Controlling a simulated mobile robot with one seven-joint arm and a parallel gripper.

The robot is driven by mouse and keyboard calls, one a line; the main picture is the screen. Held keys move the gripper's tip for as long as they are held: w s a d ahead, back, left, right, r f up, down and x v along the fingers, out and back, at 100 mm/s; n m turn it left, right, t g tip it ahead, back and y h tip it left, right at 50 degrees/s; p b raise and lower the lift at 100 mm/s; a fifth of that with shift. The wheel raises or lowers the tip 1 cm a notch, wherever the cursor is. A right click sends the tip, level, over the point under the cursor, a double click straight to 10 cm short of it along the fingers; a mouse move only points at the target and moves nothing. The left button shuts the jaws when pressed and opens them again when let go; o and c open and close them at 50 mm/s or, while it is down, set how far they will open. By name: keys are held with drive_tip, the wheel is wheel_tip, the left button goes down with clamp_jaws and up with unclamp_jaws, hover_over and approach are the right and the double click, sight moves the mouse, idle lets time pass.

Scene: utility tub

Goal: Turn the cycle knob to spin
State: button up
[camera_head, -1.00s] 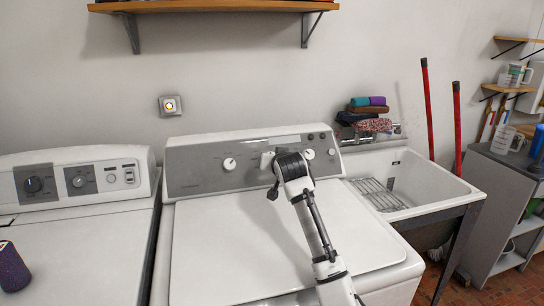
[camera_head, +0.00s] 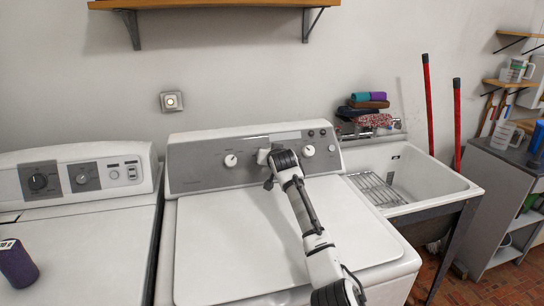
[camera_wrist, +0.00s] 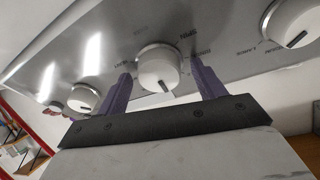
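The white, round cycle knob (camera_wrist: 158,66) is at the middle of the wrist view, on the washer's grey control panel (camera_head: 208,164). Its dark pointer line faces down and slightly right in that view. My gripper (camera_wrist: 161,76) is open, with one purple finger on each side of this knob. Small gaps show between fingers and knob, so it is not visibly clamped. In the head view my wrist (camera_head: 284,160) covers the middle of the panel and largely hides the knob.
Other white knobs sit on either side, one at left (camera_head: 231,160) and one at right (camera_head: 308,150). The washer lid (camera_head: 240,240) is shut and bare. A second machine (camera_head: 90,230) stands at left, a utility tub (camera_head: 430,182) at right. A wooden shelf (camera_head: 215,4) hangs above.

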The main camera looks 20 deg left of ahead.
drive_tip(key=c, duration=1)
drive_tip(key=shift+f+n, duration=0.1)
drive_tip(key=shift+n, duration=0.3)
drive_tip(key=n+y+b, duration=0.1)
drive_tip(key=n, duration=0.3)
drive_tip(key=shift+n, duration=0.4)
drive_tip(key=n+g+b, duration=0.1)
drive_tip(key=n+b, duration=0.1)
drive_tip(key=n, duration=0.4)
drive_tip(key=shift+d+f+y, duration=0.1)
drive_tip(key=shift+y, duration=0.3)
drive_tip(key=n+g+b, duration=0.1)
drive_tip(key=n, duration=0.5)
drive_tip(key=shift+n+b, duration=0.35)
drive_tip(key=shift+n, duration=0.05)
drive_tip(key=n, duration=0.3)
drive_tip(key=shift+n+g, duration=0.4)
drive_tip(key=shift+w+n+g, duration=0.1)
drive_tip(key=shift+n+g, duration=0.2)
drive_tip(key=shift+n, duration=1.5)
